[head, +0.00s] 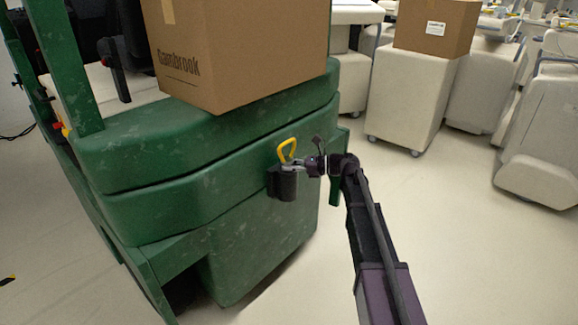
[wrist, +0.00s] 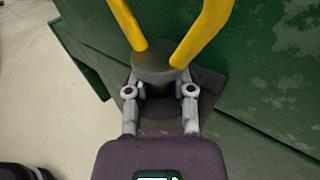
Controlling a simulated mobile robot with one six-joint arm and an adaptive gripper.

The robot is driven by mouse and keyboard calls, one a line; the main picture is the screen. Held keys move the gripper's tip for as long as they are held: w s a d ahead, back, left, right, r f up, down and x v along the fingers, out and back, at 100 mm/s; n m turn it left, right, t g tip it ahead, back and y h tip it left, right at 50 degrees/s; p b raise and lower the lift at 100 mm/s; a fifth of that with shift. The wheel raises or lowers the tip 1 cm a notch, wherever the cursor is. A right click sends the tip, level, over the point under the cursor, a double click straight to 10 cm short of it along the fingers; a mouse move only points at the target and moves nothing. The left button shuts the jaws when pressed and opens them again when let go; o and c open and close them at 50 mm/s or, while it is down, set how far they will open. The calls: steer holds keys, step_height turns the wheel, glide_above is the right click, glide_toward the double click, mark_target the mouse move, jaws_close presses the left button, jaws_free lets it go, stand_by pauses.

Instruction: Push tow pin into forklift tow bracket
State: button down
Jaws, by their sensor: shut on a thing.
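The tow pin has a yellow loop handle (head: 287,150) and stands roughly upright at the rear of the green forklift (head: 130,215). Directly below it is the dark tow bracket (head: 284,186), fixed to the forklift's green body. My gripper (head: 293,163) comes in from the right and is shut on the pin just below the loop. In the wrist view the yellow handle (wrist: 199,35) rises from a dark round collar, with my gripper's fingers (wrist: 160,88) on either side of it. The pin's shaft is hidden, so I cannot tell how deep it sits in the bracket.
A large cardboard box (head: 240,50) rests on the forklift's rear deck, above and behind the bracket. White covered carts (head: 405,95) stand at the back right, one carrying a smaller cardboard box (head: 436,24). The pale floor (head: 465,255) at the front right is clear.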

steer(key=shift+f, duration=0.15)
steer(key=shift+c, duration=2)
jaws_free()
steer(key=shift+s, duration=0.1)
